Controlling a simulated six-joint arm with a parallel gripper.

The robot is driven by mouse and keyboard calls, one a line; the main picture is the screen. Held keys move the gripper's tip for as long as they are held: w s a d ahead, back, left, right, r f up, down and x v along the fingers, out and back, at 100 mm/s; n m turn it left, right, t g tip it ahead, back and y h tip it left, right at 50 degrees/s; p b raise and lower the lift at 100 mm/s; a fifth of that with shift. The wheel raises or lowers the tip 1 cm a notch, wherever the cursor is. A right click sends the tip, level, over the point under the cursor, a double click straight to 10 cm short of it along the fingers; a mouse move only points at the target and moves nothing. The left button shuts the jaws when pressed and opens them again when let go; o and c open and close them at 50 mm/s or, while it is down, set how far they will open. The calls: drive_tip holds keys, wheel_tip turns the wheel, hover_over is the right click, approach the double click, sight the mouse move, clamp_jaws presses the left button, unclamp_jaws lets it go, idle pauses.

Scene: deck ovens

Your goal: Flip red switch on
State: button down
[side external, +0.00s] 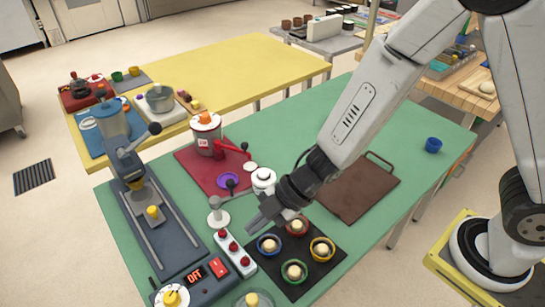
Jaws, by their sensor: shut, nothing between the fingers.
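A red switch (216,267) sits on the dark control panel at the front end of the grey-blue machine. Just left of it, a small display (194,275) reads OFF in red. Which way the switch is tipped is too small to tell. My gripper (253,222) is shut and empty, above the green table. In the picture it is up and to the right of the switch, apart from it.
A white strip with red buttons (234,252) lies between the switch and a black mat (292,287) with several coloured bowls. A white-knobbed stand (217,213) is left of my gripper. A yellow knob (171,298) is left of the display.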

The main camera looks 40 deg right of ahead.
hover_over(214, 265)
drive_tip(key=s+d, duration=0.2)
wheel_tip(214, 265, down, 7)
drive_tip(key=shift+w+f, duration=0.15)
drive_tip(key=shift+f, duration=0.05)
drive_tip(key=shift+w+f, duration=0.25)
drive_tip(key=shift+f, duration=0.4)
drive_tip(key=shift+w+f, duration=0.25)
drive_tip(key=shift+f, duration=0.4)
drive_tip(key=shift+f, duration=0.1)
drive_tip(key=shift+w+f, duration=0.15)
drive_tip(key=shift+s, duration=0.8)
drive_tip(key=shift+r, duration=0.3)
